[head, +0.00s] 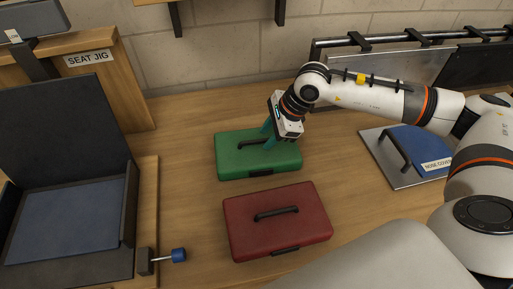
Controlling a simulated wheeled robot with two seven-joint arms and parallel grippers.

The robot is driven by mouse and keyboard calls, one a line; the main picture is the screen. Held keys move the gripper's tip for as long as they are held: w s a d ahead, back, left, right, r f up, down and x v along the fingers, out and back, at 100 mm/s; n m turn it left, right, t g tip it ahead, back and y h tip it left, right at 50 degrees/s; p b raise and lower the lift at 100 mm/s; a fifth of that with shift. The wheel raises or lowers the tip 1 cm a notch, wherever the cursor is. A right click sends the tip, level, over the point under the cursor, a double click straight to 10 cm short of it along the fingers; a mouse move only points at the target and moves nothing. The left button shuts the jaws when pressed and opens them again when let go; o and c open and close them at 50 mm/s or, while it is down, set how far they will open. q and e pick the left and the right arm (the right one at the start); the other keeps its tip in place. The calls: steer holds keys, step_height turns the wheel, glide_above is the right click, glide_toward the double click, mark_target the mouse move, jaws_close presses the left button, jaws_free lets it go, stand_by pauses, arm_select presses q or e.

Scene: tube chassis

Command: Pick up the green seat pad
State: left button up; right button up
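The green seat pad (232,160) lies flat on the wooden bench in the middle of the head view, with a dark handle (250,142) on top. My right gripper (268,134) reaches down over the pad's back right part. Its two teal fingers are apart, close to the right end of the handle. I see nothing clearly held between them, and whether they touch the handle cannot be told. My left gripper is not in view.
A red pad (290,230) with a handle lies just in front of the green one. The seat jig (120,75) with a blue-lined tray (70,220) and blue-knobbed clamp (178,255) stands left. A metal plate with a blue piece (410,140) lies right. Bare bench (185,165) lies left of the pads.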

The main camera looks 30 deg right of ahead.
steer(key=shift+w+a+f, duration=0.15)
steer(key=shift+f, duration=0.3)
steer(key=shift+c, duration=0.2)
jaws_close()
steer(key=shift+r, duration=0.1)
